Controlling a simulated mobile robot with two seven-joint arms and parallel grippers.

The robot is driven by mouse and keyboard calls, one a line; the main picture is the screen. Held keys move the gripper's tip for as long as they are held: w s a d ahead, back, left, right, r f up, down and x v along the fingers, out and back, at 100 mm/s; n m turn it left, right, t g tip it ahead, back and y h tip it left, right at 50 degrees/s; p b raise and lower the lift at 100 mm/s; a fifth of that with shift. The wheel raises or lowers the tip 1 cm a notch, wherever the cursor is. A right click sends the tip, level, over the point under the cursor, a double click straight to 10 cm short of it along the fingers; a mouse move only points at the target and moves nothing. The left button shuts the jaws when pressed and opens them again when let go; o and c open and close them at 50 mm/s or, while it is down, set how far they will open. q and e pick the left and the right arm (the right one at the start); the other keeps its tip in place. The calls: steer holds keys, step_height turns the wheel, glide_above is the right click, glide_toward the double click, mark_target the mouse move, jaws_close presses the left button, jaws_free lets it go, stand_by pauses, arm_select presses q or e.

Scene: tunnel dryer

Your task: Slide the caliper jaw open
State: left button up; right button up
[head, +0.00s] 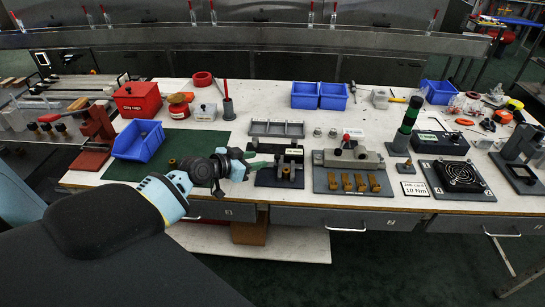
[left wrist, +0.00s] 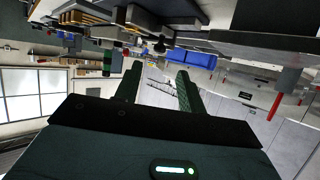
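I cannot make out for certain which thing is the caliper jaw. A dark base (head: 266,180) with a small white label and upright metal parts (head: 287,171) stands near the middle front of the bench. Right of it, a grey block-like fixture (head: 352,158) sits on a plate with several brass pieces. My left gripper (head: 262,160) is just left of the dark base's upright parts; contact cannot be judged. In the left wrist view its two green fingers (left wrist: 158,85) are apart, with nothing clearly held between them. My right gripper is not in view.
A green mat (head: 180,147) and a blue bin (head: 139,140) lie to the left. A grey divided tray (head: 277,128) is behind the gripper. Bench drawers are below.

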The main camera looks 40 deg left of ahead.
mark_target(276, 156)
arm_select(q)
steer(key=x, duration=0.7)
steer(key=shift+w+d+f+b, duration=0.1)
steer(key=shift+w+d+b, duration=0.05)
steer(key=shift+b, duration=0.2)
jaws_close()
